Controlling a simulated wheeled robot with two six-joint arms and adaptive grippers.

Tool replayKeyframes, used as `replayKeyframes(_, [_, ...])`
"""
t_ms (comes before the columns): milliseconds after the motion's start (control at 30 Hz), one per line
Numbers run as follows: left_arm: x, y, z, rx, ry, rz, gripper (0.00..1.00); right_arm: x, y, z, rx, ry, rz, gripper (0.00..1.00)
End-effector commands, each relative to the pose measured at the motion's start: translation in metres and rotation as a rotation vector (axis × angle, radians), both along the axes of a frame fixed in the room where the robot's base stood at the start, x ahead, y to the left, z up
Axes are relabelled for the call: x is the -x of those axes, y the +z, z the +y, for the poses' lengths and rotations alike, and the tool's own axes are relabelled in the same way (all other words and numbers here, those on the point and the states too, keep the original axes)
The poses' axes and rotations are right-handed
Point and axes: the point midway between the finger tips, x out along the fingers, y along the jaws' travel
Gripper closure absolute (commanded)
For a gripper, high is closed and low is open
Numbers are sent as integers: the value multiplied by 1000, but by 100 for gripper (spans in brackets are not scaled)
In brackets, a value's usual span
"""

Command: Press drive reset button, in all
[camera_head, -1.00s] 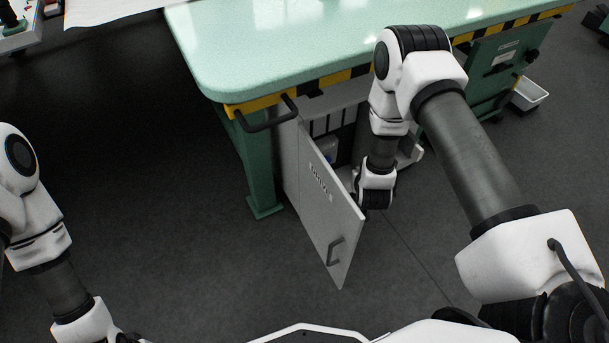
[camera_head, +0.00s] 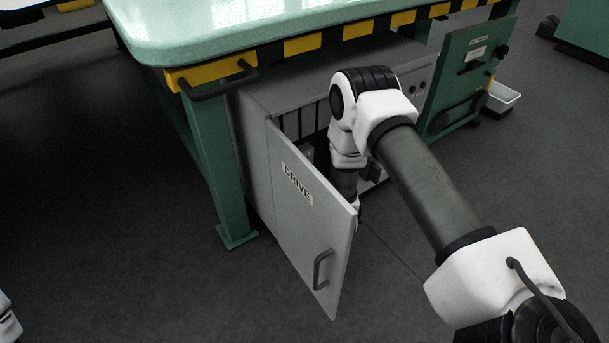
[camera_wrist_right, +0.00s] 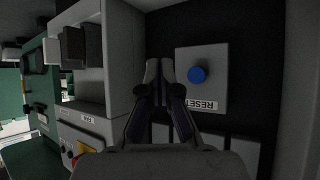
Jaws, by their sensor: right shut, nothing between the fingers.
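The drive cabinet's grey door (camera_head: 305,215), labelled DRIVE, stands open under the green table. My right arm reaches into the cabinet beside the door; its gripper is hidden in the head view. In the right wrist view the blue reset button (camera_wrist_right: 198,74) sits on a light grey plate (camera_wrist_right: 213,92) marked RESET, on a dark back panel. My right gripper (camera_wrist_right: 160,68) is shut and empty, its tips just left of the button in the picture and apart from it. My left gripper is not in view.
The table's leg (camera_head: 222,170) and yellow-black striped edge (camera_head: 301,46) frame the cabinet. A green panel (camera_head: 468,85) stands to the right, with a white bin (camera_head: 499,97) beyond it. In the wrist view, a red and yellow control (camera_wrist_right: 82,150) lies lower left.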

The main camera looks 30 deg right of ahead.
Motion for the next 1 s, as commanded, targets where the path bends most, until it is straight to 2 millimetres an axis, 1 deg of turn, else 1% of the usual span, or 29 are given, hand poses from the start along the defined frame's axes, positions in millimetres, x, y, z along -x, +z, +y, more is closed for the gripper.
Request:
replayKeyframes(167, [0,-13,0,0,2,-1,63,-19,-3,1,1,0,-5,100])
replayKeyframes(433, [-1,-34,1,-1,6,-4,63,-59,-3,5,1,0,-5,100])
replayKeyframes(600, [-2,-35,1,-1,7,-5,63,-78,-1,6,1,0,-3,100])
replayKeyframes(733, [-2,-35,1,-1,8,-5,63,-84,0,7,0,1,-2,100])
replayKeyframes(1000, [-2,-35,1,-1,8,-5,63,-85,0,7,0,1,-1,100])
